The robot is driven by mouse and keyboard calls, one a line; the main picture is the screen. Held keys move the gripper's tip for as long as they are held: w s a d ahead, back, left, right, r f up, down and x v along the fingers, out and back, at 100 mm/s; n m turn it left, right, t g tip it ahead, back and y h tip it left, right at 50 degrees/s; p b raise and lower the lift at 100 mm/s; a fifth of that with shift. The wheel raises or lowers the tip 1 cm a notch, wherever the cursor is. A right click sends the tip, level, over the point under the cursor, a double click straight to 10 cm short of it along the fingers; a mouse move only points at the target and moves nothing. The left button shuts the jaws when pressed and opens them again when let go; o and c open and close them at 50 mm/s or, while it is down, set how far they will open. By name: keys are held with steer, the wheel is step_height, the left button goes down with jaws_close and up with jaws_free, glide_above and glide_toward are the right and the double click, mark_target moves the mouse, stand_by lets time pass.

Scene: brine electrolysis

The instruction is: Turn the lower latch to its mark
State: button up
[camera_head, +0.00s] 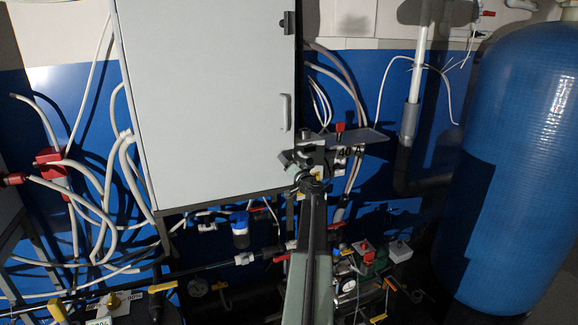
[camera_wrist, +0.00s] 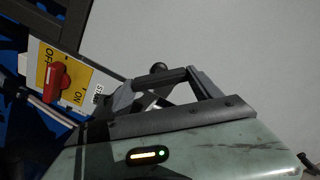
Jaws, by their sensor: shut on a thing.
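My gripper (camera_head: 304,160) is at the lower right corner of the grey cabinet door (camera_head: 205,90). It also shows in the wrist view (camera_wrist: 163,90), with its jaws closed around a small dark part, which looks like the lower latch (camera_wrist: 158,68). The latch's round dark end stands just beyond the jaws, against the pale cabinet surface. In the head view, my gripper and arm cover most of the latch. I cannot make out its mark or its exact angle.
A red rotary switch (camera_wrist: 57,78) on a yellow ON/OFF plate is left of my gripper in the wrist view. The door has a pale handle (camera_head: 284,112). Grey hoses (camera_head: 125,165) hang on the left, and a large blue tank (camera_head: 525,160) stands on the right.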

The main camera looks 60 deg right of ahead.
steer(key=m, duration=0.8)
steer(key=shift+f+m, duration=0.1)
steer(key=shift+m, duration=0.2)
stand_by(0.5)
steer(key=o, duration=1.4)
steer(key=v, duration=0.7)
steer(key=shift+s+a, duration=0.25)
